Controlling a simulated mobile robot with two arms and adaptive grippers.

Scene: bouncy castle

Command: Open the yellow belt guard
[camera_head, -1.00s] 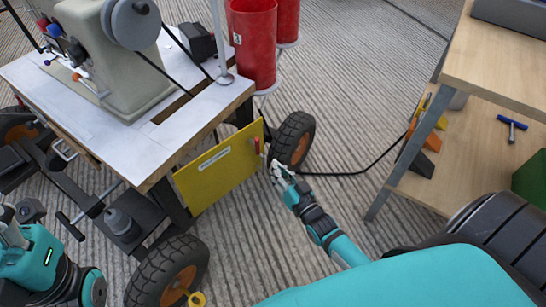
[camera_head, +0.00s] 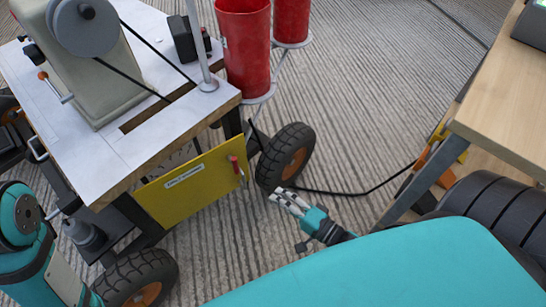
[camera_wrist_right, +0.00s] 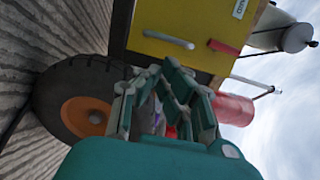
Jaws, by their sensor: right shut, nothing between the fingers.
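The yellow belt guard (camera_head: 195,187) is a flat panel with a white label, below the edge of the sewing machine's table. A red handle (camera_head: 235,165) sits near its right end, with a small pale bar beside it. I cannot tell whether the guard stands ajar. My right gripper (camera_head: 279,197) is shut and empty, low and right of the guard beside the cart's wheel, apart from the handle. The right wrist view shows the fingers (camera_wrist_right: 168,90) in front of the guard (camera_wrist_right: 190,22), with the red handle (camera_wrist_right: 223,47) and pale bar beyond them. My left gripper is out of view.
The white tabletop (camera_head: 140,145) carries a sewing machine (camera_head: 88,65). A black wheel (camera_head: 285,157) stands right of the guard, with red bins (camera_head: 245,45) behind. A black cable (camera_head: 345,193) crosses the floor towards a wooden workbench (camera_head: 505,100) at right.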

